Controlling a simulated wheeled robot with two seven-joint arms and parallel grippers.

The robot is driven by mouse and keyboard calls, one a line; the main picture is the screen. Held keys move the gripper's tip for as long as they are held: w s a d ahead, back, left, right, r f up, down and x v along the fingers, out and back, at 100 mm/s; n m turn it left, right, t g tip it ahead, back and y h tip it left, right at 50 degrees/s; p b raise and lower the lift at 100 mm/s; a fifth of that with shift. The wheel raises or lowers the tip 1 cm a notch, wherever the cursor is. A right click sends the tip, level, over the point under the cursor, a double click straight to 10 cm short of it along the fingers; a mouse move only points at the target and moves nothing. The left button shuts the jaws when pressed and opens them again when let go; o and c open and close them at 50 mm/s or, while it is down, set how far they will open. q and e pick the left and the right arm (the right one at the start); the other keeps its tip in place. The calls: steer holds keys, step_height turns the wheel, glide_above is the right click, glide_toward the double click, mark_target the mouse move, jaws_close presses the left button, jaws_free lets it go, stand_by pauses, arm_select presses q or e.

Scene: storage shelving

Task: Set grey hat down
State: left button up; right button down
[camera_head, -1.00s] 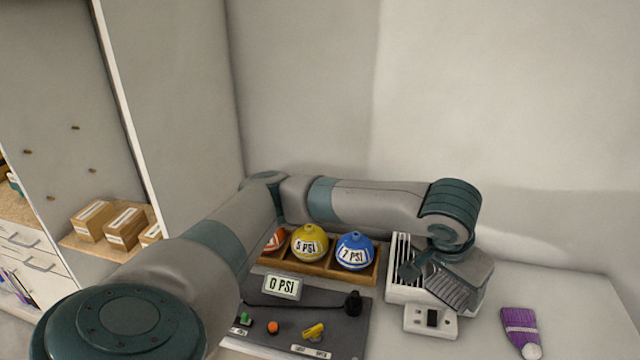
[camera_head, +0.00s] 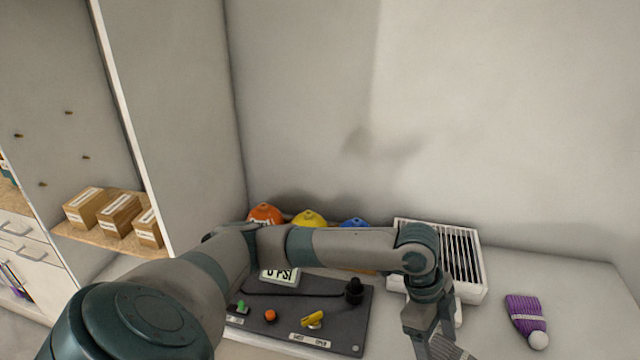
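My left arm comes in from the left and reaches across the bench. Its gripper (camera_head: 432,335) points down at the bottom edge of the picture, right of the dark control panel. A grey ribbed piece (camera_head: 452,349), which looks like the knitted grey hat, shows at its fingers. Most of it is cut off by the frame edge, and I cannot see whether it touches the bench. My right gripper is out of view.
A purple hat (camera_head: 525,312) with a white pompom lies on the bench at right. A white slatted box (camera_head: 458,258) stands behind the gripper. The panel (camera_head: 345,325) with knobs lies left. Orange (camera_head: 265,213), yellow (camera_head: 309,218) and blue balls stand behind my arm.

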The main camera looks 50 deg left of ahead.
arm_select(q)
steer(key=s+d+f+m+g+y+b, duration=0.1)
steer(key=s+d+f+m+g+b, duration=0.1)
steer(key=f+m, duration=0.4)
steer(key=s+d+f+m+g+y+b, duration=0.1)
steer(key=s+f+m+g, duration=0.1)
steer(key=s+f+m, duration=0.3)
steer(key=shift+d+f+m+g+b, duration=0.3)
steer(key=shift+d+f+m+b, duration=0.1)
steer(key=shift+f+m, duration=0.8)
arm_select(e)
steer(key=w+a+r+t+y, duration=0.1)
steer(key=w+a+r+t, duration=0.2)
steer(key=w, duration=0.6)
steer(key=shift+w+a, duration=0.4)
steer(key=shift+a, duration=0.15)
arm_select(q)
steer(key=shift+f, duration=0.15)
step_height(320, 180, down, 5)
steer(key=shift+f, duration=0.1)
steer(key=shift+f+p, duration=0.3)
steer(key=shift+f, duration=0.15)
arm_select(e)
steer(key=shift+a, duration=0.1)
